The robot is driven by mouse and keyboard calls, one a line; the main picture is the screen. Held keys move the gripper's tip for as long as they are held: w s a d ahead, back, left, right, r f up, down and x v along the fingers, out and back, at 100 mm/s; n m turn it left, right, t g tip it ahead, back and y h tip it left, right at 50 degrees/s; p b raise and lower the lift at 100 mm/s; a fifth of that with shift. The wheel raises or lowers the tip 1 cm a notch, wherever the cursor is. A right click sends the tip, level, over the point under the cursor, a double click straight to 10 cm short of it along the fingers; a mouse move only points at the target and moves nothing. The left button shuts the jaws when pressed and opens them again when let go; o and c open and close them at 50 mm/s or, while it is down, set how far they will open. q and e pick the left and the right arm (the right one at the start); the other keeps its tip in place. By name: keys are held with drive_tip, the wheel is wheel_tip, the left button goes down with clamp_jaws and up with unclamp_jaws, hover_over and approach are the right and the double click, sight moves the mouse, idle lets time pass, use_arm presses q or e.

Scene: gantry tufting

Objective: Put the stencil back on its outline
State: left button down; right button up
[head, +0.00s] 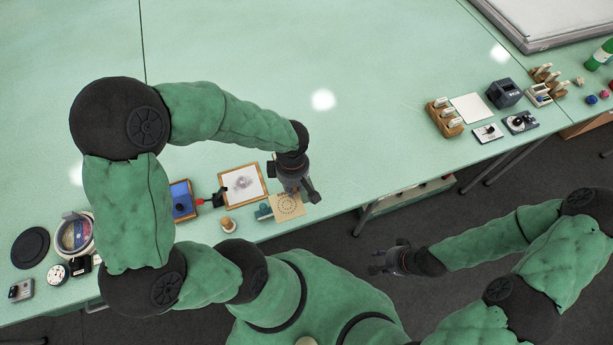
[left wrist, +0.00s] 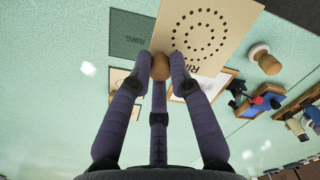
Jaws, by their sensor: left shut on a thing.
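The stencil is a thin tan plate with a ring of holes (head: 287,206); in the left wrist view it (left wrist: 205,35) also bears lettering. My left gripper (head: 305,192) is shut on the stencil's round cork-coloured knob (left wrist: 159,66), at the plate's edge. The outline is a dark grey-green rectangle marked RING (left wrist: 132,33), beside the stencil in the left wrist view and partly covered by it. In the head view a teal patch (head: 263,212) shows at the stencil's left edge. The gap between stencil and table is unclear. My right gripper (head: 385,263) looks open and empty, off the table's front edge.
A framed print (head: 243,182), a wooden-knobbed piece (head: 227,225) and a blue-topped tray (head: 183,201) stand close left of the stencil. Further left are a round tin (head: 75,236) and a black disc (head: 30,247). The table behind is clear.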

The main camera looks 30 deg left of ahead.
use_arm(q)
drive_tip(key=w+f, duration=0.2)
drive_tip(key=w, duration=0.1)
drive_tip(key=w+a+f+b, duration=0.1)
drive_tip(key=w+f, duration=0.4)
drive_tip(key=w, duration=0.1)
drive_tip(key=shift+w+a+f, duration=0.3)
drive_tip(key=shift+a+f, duration=0.1)
drive_tip(key=shift+w+f, duration=0.15)
drive_tip(key=shift+f, duration=0.1)
drive_tip(key=shift+f+b, duration=0.5)
drive_tip(key=shift+f, duration=1)
drive_tip(key=shift+f+b, duration=0.2)
drive_tip(key=shift+b, duration=0.1)
drive_tip(key=c, duration=1.1)
unclamp_jaws()
drive_tip(key=shift+r, duration=0.15)
